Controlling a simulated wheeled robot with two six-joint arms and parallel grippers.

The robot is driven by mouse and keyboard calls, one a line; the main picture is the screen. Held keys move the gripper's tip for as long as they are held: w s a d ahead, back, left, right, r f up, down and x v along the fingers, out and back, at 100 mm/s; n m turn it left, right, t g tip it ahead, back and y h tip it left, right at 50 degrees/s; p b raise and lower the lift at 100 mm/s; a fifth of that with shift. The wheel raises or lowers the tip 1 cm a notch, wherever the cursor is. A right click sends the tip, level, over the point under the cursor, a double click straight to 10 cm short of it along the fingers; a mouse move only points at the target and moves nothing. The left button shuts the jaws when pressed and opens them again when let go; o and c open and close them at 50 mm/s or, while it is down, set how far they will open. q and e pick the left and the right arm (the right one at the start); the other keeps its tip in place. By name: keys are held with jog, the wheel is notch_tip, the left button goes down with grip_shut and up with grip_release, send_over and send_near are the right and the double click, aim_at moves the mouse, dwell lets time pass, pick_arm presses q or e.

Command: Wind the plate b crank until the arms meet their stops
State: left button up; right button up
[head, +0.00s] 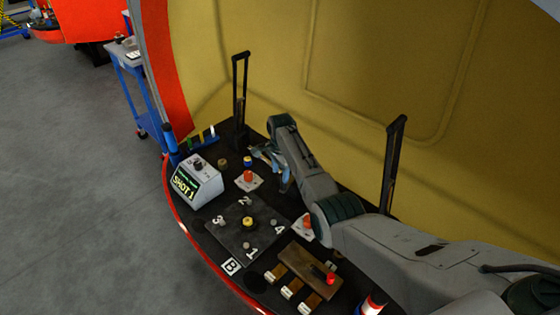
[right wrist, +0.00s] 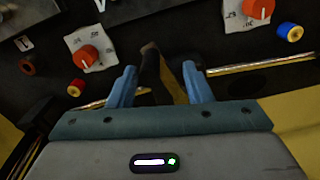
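Plate B is a dark square board (head: 240,232) on the black bench, marked 1 to 4, with a yellow knob (head: 248,223) at its centre and a white "B" label (head: 230,266) at its front edge. Two tall black arms stand upright, one at the back left (head: 240,95) and one at the right (head: 392,165). My right gripper (head: 268,160) is near the left arm's base. In the right wrist view its blue fingers (right wrist: 159,75) are apart, with a dark bar (right wrist: 151,68) showing between them. I cannot clearly make out the crank. My left gripper is not in view.
A grey box (head: 193,182) reading "SHOT 1" stands left of the plate. Orange knobs (head: 248,177) sit on white cards. A wooden block (head: 308,272) with a red-tipped lever is at the front right. The yellow shell (head: 300,60) closes off the back.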

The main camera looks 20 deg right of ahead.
notch_tip(320, 180, up, 6)
jog(key=shift+b, duration=0.4)
jog(key=shift+a+r, duration=0.1)
